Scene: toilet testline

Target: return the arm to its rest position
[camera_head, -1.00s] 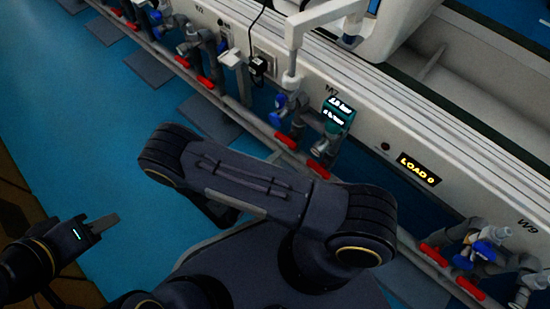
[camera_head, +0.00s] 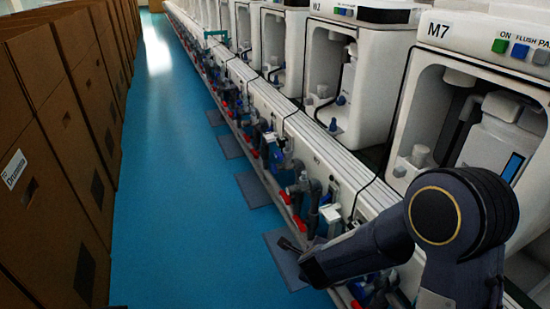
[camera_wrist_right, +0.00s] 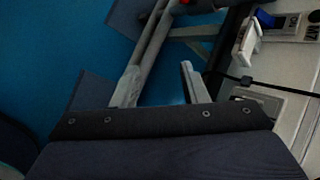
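My right arm (camera_head: 455,225) is dark, with a large elbow joint at the lower right of the head view. Its forearm reaches left and ends in the right gripper (camera_head: 289,246), which is small there. In the right wrist view the right gripper (camera_wrist_right: 158,84) has its two grey fingers apart, with nothing seen held between them. Behind the fingers are a grey pipe (camera_wrist_right: 153,40) and the blue floor (camera_wrist_right: 60,45). My left gripper is not in view.
A long white bench rail (camera_head: 300,130) with pipes and red and blue valves runs beside my right arm. White test stations stand behind it, one marked M7 (camera_head: 437,30). Brown cardboard boxes (camera_head: 50,160) line the left. The blue floor aisle (camera_head: 165,200) between is clear.

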